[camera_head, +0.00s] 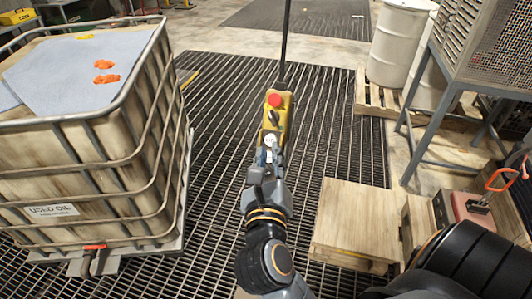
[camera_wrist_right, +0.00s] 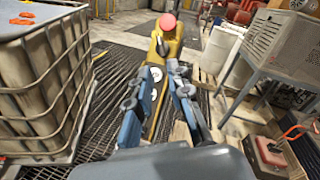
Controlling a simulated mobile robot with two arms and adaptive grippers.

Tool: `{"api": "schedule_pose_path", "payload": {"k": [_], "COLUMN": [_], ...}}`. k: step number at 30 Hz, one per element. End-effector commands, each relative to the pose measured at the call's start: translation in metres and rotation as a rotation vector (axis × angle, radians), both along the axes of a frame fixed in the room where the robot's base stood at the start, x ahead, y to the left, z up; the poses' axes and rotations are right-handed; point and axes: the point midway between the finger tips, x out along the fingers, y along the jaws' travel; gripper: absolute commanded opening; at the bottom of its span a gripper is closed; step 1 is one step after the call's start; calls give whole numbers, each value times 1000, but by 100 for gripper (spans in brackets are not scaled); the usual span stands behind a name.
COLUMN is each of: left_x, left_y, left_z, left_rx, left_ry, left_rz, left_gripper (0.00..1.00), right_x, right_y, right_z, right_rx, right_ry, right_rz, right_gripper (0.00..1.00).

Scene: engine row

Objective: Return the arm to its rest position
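My right gripper (camera_head: 268,152) points away from me in the head view, at the lower part of a yellow control pendant (camera_head: 283,103) with a red button on top. The pendant hangs from a dark vertical cable or pole. In the right wrist view, the blue and grey fingers of the right gripper (camera_wrist_right: 166,76) stand apart. The yellow pendant (camera_wrist_right: 172,47) shows between and beyond them, with a dark switch and pale round buttons. I cannot tell whether the fingers touch it. My left gripper is not in view.
A caged used-oil tank (camera_head: 65,163) stands on the left with a blue-grey sheet and orange items on top. A wooden crate (camera_head: 357,218) and a red toolbox (camera_head: 468,212) are at right. White drums (camera_head: 399,42) stand behind a metal stand. Grated floor lies between.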

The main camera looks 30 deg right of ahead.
Motion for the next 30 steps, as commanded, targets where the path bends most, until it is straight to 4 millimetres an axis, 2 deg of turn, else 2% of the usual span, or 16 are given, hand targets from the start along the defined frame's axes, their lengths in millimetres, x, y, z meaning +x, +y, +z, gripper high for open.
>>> {"api": "schedule_pose_path", "payload": {"k": [8, 11, 14, 17, 22, 26, 30], "left_x": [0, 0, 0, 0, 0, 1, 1], "left_y": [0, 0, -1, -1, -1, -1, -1], "left_z": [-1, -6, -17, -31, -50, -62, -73], "left_rx": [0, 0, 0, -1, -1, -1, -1], "left_ry": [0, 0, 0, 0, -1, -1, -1], "left_rz": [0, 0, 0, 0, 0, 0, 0], "left_gripper": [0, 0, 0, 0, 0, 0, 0], "right_x": [1, 9, 26, 49, 74, 72, 50], "right_y": [0, 4, 16, 37, 83, 108, 124], "right_z": [-2, -16, -49, -101, -219, -314, -418], "right_rx": [-10, -92, -288, -577, -1063, -1353, -1606], "right_ry": [3, 30, 91, 185, 366, 490, 612], "right_rz": [1, 0, 12, 61, 240, 412, 622], "right_gripper": [19, 19, 19, 19, 19, 19, 19]}}
